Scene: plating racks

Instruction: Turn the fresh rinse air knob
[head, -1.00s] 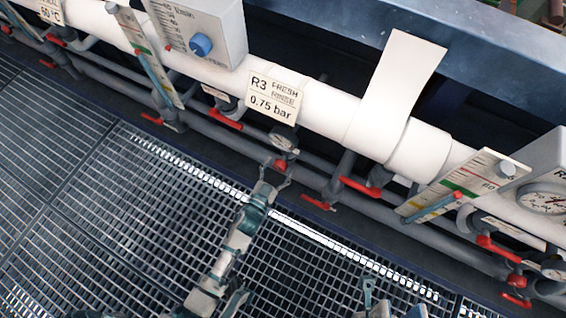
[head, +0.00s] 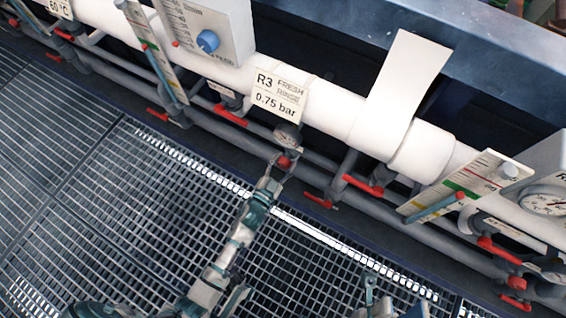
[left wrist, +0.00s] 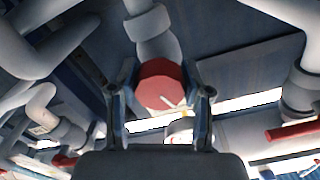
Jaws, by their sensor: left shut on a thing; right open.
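The fresh rinse air knob is a small red faceted knob (head: 284,162) below the R3 FRESH RINSE 0.75 bar label (head: 279,95). A small round gauge (head: 287,138) sits just above it. My left gripper (head: 279,168) reaches up from below and is shut on the knob. In the left wrist view the red knob (left wrist: 161,86) sits between the two fingers of my left gripper (left wrist: 160,100), one on each side. My right gripper (head: 369,285) is open and empty at the bottom of the head view, over the grating, partly cut off by the frame.
Red lever handles (head: 362,184) stick out along the grey pipes. The grating floor (head: 110,230) is clear.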

